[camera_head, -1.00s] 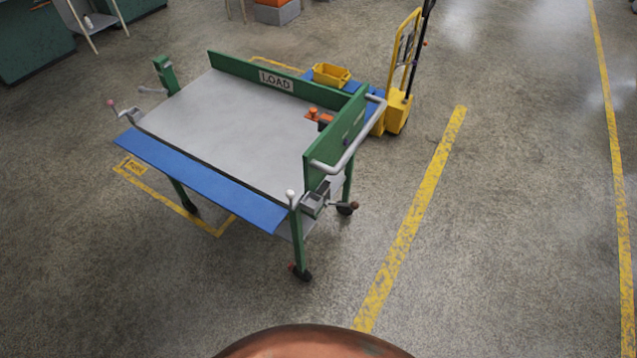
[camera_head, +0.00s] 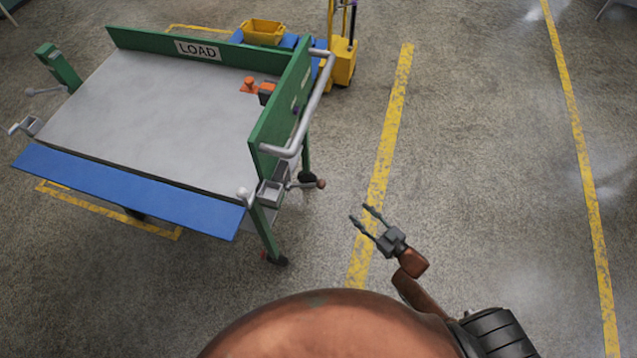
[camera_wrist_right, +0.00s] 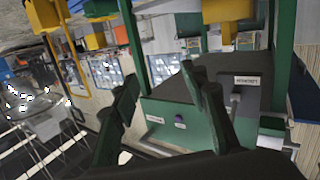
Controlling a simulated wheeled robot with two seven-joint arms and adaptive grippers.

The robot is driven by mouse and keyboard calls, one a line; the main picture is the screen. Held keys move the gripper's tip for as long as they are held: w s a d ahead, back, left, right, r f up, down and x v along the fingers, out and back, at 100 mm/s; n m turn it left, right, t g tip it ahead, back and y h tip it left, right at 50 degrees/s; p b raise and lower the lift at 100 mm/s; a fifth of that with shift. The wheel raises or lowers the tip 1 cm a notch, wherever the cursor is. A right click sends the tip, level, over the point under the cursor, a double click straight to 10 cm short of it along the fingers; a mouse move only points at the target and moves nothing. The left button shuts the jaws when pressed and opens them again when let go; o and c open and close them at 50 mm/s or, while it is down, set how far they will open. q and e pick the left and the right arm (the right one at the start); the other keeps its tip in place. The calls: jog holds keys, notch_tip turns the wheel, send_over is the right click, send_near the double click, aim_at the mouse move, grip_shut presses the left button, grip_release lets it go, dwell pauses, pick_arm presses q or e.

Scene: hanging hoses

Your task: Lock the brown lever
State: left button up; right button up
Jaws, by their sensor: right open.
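The brown lever (camera_head: 319,184) is a short grey bar with a brown knob, sticking out to the right from a grey bracket (camera_head: 271,193) at the near right corner of the green cart (camera_head: 280,108). My right gripper (camera_head: 358,212) is open and empty, over the floor to the lower right of the lever and apart from it. In the right wrist view its dark fingers (camera_wrist_right: 158,75) stand wide apart, with the cart's green panel (camera_wrist_right: 170,120) beyond them. I cannot make out the brown lever in that view. My left gripper is not in view.
A white-tipped lever (camera_head: 245,198) stands left of the bracket. A grey handrail (camera_head: 322,95) runs along the cart's right panel. A blue flap (camera_head: 125,190) lines the near edge. A yellow hand truck (camera_head: 342,60) stands behind. The floor to the right is clear.

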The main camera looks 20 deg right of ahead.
jog(key=w+a+r+n+y+b, duration=0.1)
jog(key=w+a+r+n+y, duration=0.1)
jog(key=a+r+y, duration=0.35)
jog(key=n+y+b, duration=0.2)
jog(key=n+y, duration=0.3)
send_near(321, 184)
jog(key=w+a, duration=0.1)
jog(key=w, duration=0.1)
jog(key=shift+g, duration=0.4)
jog(key=x, duration=0.6)
jog(key=shift+w+a+b, duration=0.15)
jog(key=shift+a+b, duration=0.05)
jog(key=shift+b, duration=0.1)
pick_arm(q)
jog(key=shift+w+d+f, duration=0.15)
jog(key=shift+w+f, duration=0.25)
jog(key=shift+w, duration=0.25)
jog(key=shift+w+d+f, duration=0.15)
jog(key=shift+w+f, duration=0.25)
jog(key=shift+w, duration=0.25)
pick_arm(e)
jog(key=shift+w+a+r, duration=0.3)
jog(key=shift+w+a, duration=0.1)
jog(key=shift+c, duration=0.5)
grip_shut()
